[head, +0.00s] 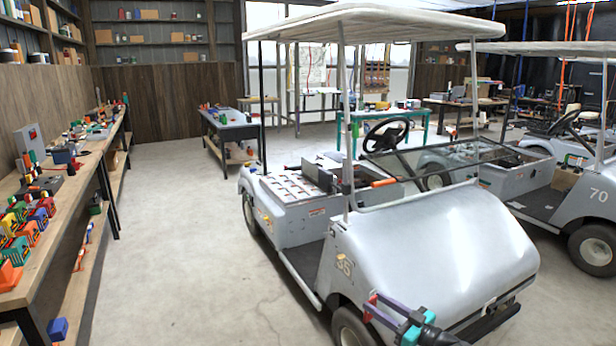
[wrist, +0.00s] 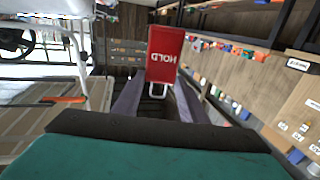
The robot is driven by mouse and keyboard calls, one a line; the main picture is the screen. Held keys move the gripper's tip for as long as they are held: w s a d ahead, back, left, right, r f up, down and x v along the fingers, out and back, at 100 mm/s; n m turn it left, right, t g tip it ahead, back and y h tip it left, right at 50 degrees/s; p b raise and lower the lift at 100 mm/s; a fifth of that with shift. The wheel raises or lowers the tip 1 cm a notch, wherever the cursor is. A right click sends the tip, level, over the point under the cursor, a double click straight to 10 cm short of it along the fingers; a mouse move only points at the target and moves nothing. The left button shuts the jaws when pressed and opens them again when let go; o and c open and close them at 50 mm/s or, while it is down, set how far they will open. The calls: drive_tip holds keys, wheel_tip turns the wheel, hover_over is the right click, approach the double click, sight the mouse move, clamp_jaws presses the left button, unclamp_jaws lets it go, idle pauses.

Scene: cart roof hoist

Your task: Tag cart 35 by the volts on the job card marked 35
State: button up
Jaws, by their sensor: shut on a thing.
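Cart 35 (head: 450,240) is a silver-grey roofed cart in the middle of the head view, with "35" on its front side. My gripper (head: 378,308) is low in front of the cart's nose, near its front wheel. It is shut on a red tag (wrist: 165,54) with a white loop, seen between the fingers in the wrist view. The lettering looks like "HOLD", though it appears turned over. In the head view, the tag shows only as a thin red strip. I cannot make out a job card marked 35 or any volts reading.
A long wooden bench (head: 70,190) with several coloured items runs along the left wall. Cart 70 (head: 580,190) stands at right. A dark worktable (head: 232,130) and a teal-framed table (head: 420,108) stand behind. The floor between bench and cart 35 is clear.

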drive_tip(key=s+a+r+n+g+y, duration=0.2)
drive_tip(key=s+a+r+g, duration=0.1)
drive_tip(key=s, duration=0.1)
drive_tip(key=shift+a+n+y, duration=0.3)
drive_tip(key=shift+a+y, duration=0.05)
drive_tip(key=shift+y, duration=0.05)
drive_tip(key=shift+s+a, duration=0.1)
